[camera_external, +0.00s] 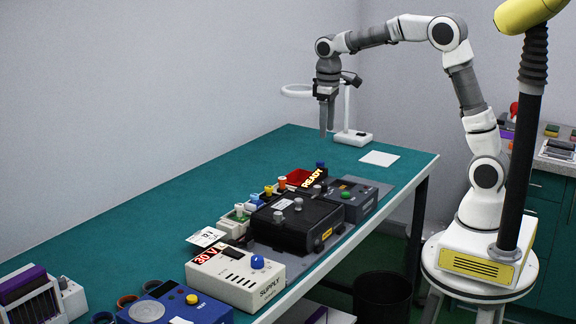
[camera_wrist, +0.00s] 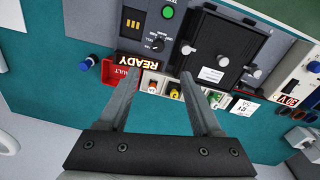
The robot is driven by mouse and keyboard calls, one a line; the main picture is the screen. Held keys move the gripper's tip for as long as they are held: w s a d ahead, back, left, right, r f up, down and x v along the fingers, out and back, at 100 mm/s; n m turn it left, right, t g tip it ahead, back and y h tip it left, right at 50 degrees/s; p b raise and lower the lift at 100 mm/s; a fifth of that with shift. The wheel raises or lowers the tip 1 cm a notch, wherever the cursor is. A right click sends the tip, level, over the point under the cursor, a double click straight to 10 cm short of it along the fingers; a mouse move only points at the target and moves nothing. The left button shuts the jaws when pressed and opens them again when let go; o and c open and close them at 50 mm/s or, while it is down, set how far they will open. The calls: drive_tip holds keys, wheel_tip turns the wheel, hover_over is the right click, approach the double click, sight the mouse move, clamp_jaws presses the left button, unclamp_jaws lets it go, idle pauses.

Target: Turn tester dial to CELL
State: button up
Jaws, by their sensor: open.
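The tester is a dark grey unit with a green TEST button, at the far right of the row in the external view (camera_external: 368,194). In the wrist view it is at the top (camera_wrist: 138,18), with a small black dial (camera_wrist: 155,43) on its face. The dial's labels and pointer are too small to read. The dial cannot be made out in the external view. My gripper (camera_external: 327,132) hangs pointing down above the far end of the bench, apart from the tester. In the wrist view my gripper (camera_wrist: 160,75) is open and empty, its fingertips just below the dial in the picture.
A READY display (camera_external: 313,178) and a red FAULT bin (camera_wrist: 118,90) lie beside the tester. A black fixture with grey knobs (camera_external: 297,222) adjoins it. A cream SUPPLY box (camera_external: 235,277) stands nearer. A white-based ring stand (camera_external: 353,138) is close behind my gripper.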

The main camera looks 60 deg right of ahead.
drive_tip(key=w, duration=0.1)
approach(322, 184)
drive_tip(key=f, duration=0.8)
drive_tip(key=shift+w+d+f+b, duration=0.2)
drive_tip(key=shift+f+b, duration=0.1)
drive_tip(key=shift+b, duration=0.1)
drive_tip(key=shift+c, duration=0.3)
clamp_jaws()
